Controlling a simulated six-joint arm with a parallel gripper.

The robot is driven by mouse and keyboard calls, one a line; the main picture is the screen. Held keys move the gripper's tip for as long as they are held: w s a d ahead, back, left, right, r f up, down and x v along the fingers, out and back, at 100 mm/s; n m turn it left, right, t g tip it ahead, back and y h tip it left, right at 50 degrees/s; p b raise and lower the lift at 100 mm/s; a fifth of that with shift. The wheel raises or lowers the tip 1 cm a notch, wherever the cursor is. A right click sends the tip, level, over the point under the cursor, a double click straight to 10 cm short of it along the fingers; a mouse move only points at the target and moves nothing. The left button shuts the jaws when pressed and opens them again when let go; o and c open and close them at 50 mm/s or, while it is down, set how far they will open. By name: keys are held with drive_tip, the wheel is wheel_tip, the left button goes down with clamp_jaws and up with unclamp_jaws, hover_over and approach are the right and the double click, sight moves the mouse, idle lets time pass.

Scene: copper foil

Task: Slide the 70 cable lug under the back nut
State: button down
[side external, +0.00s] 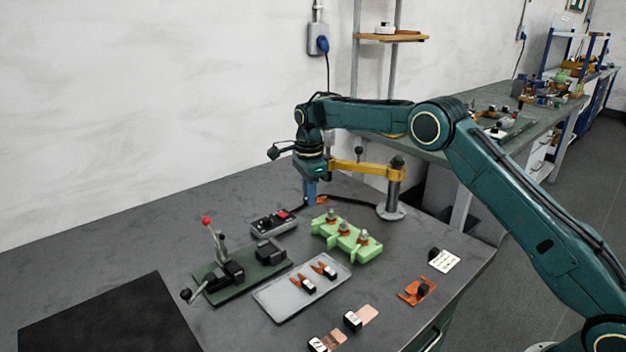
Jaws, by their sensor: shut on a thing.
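My gripper (310,197) points down, just behind and left of the green terminal block. It is shut on a small copper-orange piece (322,200), which shows at the right of the fingertips; it looks like a cable lug, but its number cannot be read. The green terminal block (374,250) carries a row of three studs with nuts and copper-coloured parts. The back nut (331,213) is the one closest to my gripper, and the held piece is apart from it in the picture. Two more fork-shaped copper lugs (302,281) with dark and white ends lie on the grey tray.
The grey tray (279,306) lies in front of the block. A lever tool on a green plate (235,288) stands left, by a small dark box (272,222). A post with a yellow arm (393,190) stands behind. Copper pieces (368,314) lie at the front.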

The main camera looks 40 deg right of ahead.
sight(318, 202)
drive_tip(key=shift+f, duration=2.65)
drive_tip(key=shift+f, duration=0.6)
drive_tip(key=shift+s+d, duration=0.2)
drive_tip(key=shift+d, duration=0.4)
drive_tip(key=shift+s+d, duration=0.15)
drive_tip(key=shift+d, duration=0.45)
idle(1.6)
drive_tip(key=shift+f, duration=0.15)
idle(1.0)
drive_tip(key=c, duration=1.7)
unclamp_jaws()
drive_tip(key=shift+r, duration=0.25)
